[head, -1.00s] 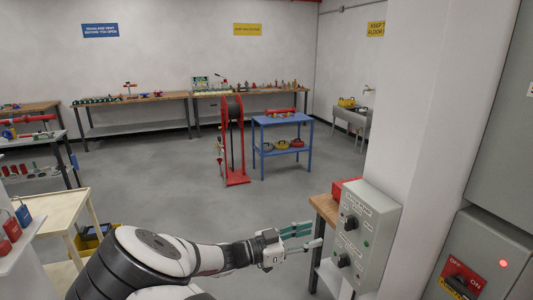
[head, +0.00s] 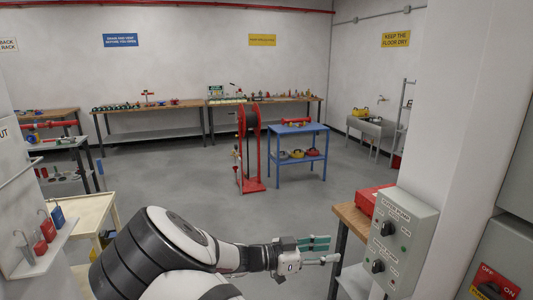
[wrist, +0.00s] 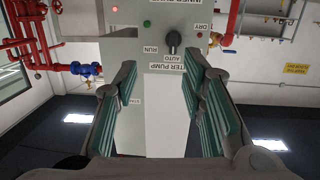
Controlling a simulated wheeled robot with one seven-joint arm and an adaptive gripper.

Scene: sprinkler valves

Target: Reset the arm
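My gripper (head: 318,250) is at the end of my arm, reaching right in the lower middle of the head view. In the wrist view my gripper (wrist: 160,105) has its two green-padded fingers well apart, with nothing between them. The grey pump control box (head: 405,240) with dark knobs is to the right of the gripper, apart from it in the head view. In the wrist view the control box (wrist: 150,45) appears upside down beyond the fingers, with a dark knob and a green light.
A wooden bench with a red case (head: 370,200) stands behind the control box. A grey panel with a red OFF/ON switch (head: 492,285) is at lower right. A cream cart (head: 85,215) and a padlock shelf (head: 40,250) are at left.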

